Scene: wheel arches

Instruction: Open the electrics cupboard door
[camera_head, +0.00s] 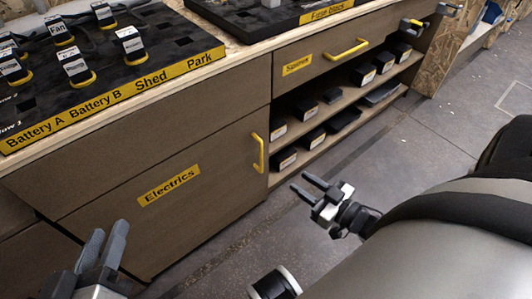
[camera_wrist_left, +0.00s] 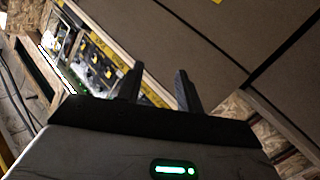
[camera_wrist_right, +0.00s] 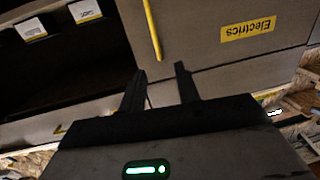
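The electrics cupboard door (camera_head: 190,222) is a brown panel with a yellow "Electrics" label (camera_head: 169,186). It looks shut, flush with the cabinet front. Its yellow bar handle (camera_head: 258,152) is upright at the door's right edge. The handle (camera_wrist_right: 153,30) also shows in the right wrist view, just beyond the fingertips, with the label upside down. My right gripper (camera_head: 313,188) is open and empty, in front of the cabinet, right of and below the handle, apart from it. My left gripper (camera_head: 104,246) is open and empty at the lower left, in front of the door's left part.
A yellow-handled "Spares" drawer (camera_head: 315,60) is above open shelves (camera_head: 330,112) holding dark bins, right of the door. A black board (camera_head: 105,65) with labelled plugs lies on the worktop. The grey floor (camera_head: 430,130) at the right is clear.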

